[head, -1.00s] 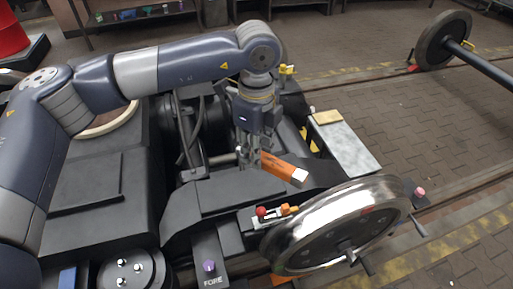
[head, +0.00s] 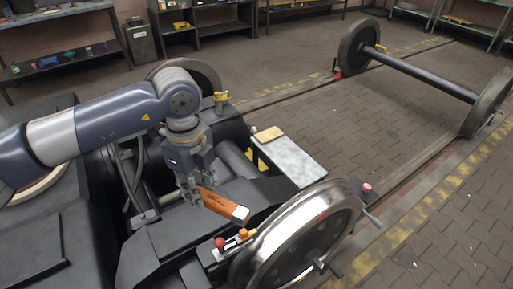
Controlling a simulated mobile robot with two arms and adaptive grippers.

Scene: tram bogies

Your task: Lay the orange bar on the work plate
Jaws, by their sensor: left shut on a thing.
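An orange bar (head: 222,205) with a white end is held in my left gripper (head: 191,192), which is shut on its left part. The bar is above the dark bogie frame, tilted down to the right in the picture. The gripper hides the bar's left end. The grey work plate (head: 291,161) lies to the right of and beyond the bar, with a gap between them. A tan block (head: 268,134) lies on its far left end. My right gripper is not in view.
A shiny wheel (head: 305,235) stands in front of the plate. A red knob (head: 220,242) and orange pieces sit on the frame beside it. A loose wheelset (head: 425,77) stands at the back right. Shelves (head: 65,45) line the back. The paved floor between is clear.

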